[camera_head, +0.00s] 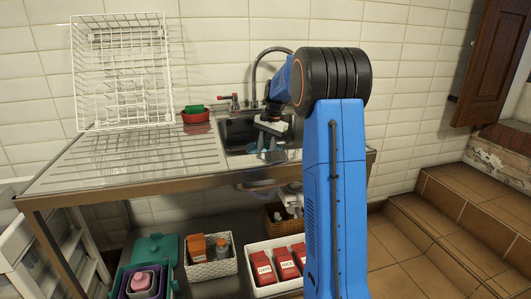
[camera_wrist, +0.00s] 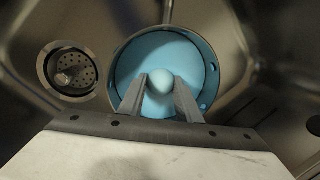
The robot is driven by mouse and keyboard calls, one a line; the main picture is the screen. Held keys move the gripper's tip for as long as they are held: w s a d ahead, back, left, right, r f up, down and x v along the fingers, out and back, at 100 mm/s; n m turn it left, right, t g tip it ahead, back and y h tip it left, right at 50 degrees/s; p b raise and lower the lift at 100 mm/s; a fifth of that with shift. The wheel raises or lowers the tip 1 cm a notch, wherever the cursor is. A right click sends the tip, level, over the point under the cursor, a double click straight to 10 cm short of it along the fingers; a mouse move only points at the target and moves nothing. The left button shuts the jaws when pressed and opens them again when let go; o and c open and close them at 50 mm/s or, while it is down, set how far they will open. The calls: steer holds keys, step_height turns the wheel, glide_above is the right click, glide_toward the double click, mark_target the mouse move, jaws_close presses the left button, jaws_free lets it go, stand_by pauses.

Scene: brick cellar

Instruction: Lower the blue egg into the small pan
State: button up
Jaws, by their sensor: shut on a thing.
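The pale blue egg (camera_wrist: 161,78) is held between the two grey fingers of my gripper (camera_wrist: 161,86) in the wrist view. Behind it is a round blue vessel (camera_wrist: 126,62), which looks like the small pan, in the sink. The egg lines up with the middle of its inside; I cannot tell how high it is above the bottom or whether it touches. In the head view my gripper (camera_head: 268,142) reaches down into the sink (camera_head: 238,130); the egg is too small to make out there.
The sink drain (camera_wrist: 70,72) is left of the blue vessel. A white dish rack (camera_head: 122,70) and a red bowl (camera_head: 196,116) with a green thing stand on the counter (camera_head: 130,160). A faucet (camera_head: 262,62) rises behind the sink. Baskets (camera_head: 212,264) sit on the shelf below.

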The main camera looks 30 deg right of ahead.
steer(key=o, duration=0.8)
steer(key=r, duration=0.5)
steer(key=s+d+r, duration=0.1)
steer(key=r, duration=0.5)
steer(key=d+r, duration=0.1)
steer(key=r, duration=0.5)
steer(key=shift+s+d, duration=0.25)
steer(key=shift+s, duration=0.05)
